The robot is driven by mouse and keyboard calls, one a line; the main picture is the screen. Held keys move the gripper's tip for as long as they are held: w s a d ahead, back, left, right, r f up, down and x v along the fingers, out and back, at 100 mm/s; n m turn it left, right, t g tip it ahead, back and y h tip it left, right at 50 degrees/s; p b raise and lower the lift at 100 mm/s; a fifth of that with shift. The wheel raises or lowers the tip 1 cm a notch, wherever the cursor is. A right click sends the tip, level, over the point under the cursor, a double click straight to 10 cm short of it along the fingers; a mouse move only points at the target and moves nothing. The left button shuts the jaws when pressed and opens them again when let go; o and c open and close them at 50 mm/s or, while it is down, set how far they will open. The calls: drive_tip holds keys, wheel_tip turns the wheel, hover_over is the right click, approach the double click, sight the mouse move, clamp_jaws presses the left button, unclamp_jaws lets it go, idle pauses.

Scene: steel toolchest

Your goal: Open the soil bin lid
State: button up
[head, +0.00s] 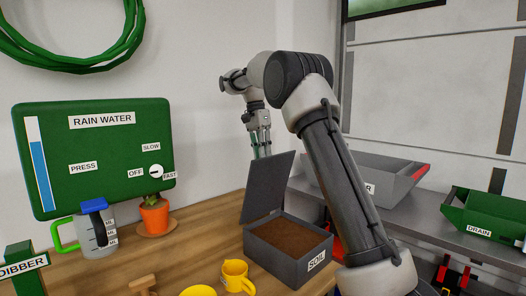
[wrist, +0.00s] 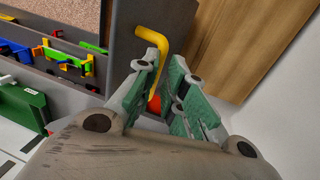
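The grey soil bin (head: 290,262) stands on the wooden bench, with brown soil (head: 285,238) showing inside. Its dark grey lid (head: 268,188) stands raised at the far left edge, steep and tilted slightly rightward. In the wrist view the lid (wrist: 150,22) carries a bent yellow handle (wrist: 160,42) with a red end (wrist: 155,104). My gripper (head: 262,154) points down behind the lid, its tips partly hidden. In the wrist view the handle runs between my green-padded fingers (wrist: 166,66), which are close in on it from both sides.
A yellow cup (head: 235,276) and a yellow dish (head: 198,291) lie in front of the bin. A potted plant (head: 154,216) and a measuring jug (head: 97,238) stand left. A grey bin (head: 365,178) and green drain tray (head: 482,216) are at right.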

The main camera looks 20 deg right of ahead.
drive_tip(key=o, duration=0.7)
drive_tip(key=shift+w+a+f, duration=0.1)
drive_tip(key=shift+f, duration=0.45)
drive_tip(key=shift+w+a+f, duration=0.1)
drive_tip(key=shift+f, duration=0.45)
drive_tip(key=shift+r, duration=0.1)
drive_tip(key=shift+w+r, duration=0.15)
drive_tip(key=shift+r, duration=0.15)
drive_tip(key=shift+c, duration=0.6)
drive_tip(key=r, duration=0.2)
drive_tip(key=w+r, duration=0.1)
drive_tip(key=r, duration=0.2)
drive_tip(key=shift+a+r, duration=0.15)
drive_tip(key=shift+r, duration=0.15)
drive_tip(key=shift+c, duration=1.1)
drive_tip(key=shift+w+r, duration=0.1)
drive_tip(key=shift+r, duration=0.6)
